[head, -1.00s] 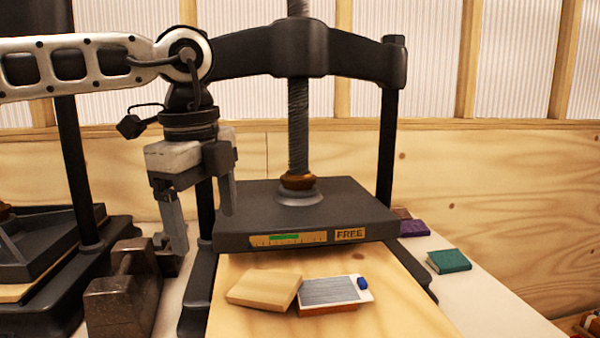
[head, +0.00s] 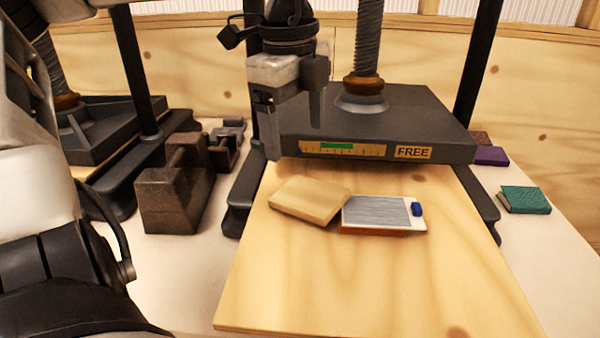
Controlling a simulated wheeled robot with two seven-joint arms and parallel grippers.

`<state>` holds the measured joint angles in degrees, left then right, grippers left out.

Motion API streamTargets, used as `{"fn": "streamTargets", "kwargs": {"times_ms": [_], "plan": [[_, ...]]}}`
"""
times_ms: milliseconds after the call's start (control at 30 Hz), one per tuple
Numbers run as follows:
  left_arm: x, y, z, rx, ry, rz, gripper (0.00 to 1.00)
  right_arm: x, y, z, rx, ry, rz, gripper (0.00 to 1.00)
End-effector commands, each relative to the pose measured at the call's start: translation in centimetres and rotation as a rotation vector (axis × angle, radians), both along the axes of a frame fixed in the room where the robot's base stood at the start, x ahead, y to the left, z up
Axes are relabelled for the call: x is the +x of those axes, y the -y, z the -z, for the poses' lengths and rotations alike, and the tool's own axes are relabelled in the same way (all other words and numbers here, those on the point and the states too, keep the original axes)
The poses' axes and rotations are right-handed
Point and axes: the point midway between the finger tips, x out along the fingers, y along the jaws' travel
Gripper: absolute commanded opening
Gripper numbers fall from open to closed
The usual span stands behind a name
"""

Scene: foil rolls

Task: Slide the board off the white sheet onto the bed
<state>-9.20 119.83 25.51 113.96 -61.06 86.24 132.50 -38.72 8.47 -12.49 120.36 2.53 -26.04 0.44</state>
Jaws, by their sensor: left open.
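The pale wooden board (head: 308,199) lies on the left part of the light wooden press bed (head: 330,285). Its right end meets the left edge of the white sheet (head: 404,204) and seems to overlap it slightly. The sheet has a grey lined patch and a blue tab at its right, and lies on a reddish-brown block (head: 385,232). My left gripper (head: 293,132) is open and empty. It points down above and behind the board, in front of the left part of the press plate. My right gripper is not in view.
The dark press plate (head: 400,125), marked FREE, hangs over the back of the bed. Brown metal weights (head: 172,202) stand left of the bed. A teal book (head: 525,200) and a purple one (head: 490,155) lie at the right. The front of the bed is clear.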

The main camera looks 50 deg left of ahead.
Motion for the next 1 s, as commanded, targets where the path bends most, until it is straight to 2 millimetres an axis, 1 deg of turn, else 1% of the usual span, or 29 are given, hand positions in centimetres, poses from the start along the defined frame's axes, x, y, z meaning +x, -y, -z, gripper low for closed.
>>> {"fn": "streamTargets", "kwargs": {"times_ms": [33,300,500,700,1000], "plan": [[0.0,0.0,1.1,-0.004,-0.005,0.002,0.82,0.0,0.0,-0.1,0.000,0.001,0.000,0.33],[0.5,-0.1,6.5,-0.003,-0.006,0.001,0.82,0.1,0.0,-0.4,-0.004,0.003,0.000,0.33],[0.8,-0.1,9.6,-0.001,-0.004,0.000,0.82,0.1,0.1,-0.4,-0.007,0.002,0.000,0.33],[1.0,-0.2,11.1,0.000,-0.002,0.000,0.82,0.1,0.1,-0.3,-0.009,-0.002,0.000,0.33],[1.1,-0.2,11.3,-0.001,0.001,-0.001,0.82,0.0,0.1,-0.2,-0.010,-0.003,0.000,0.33]]}}
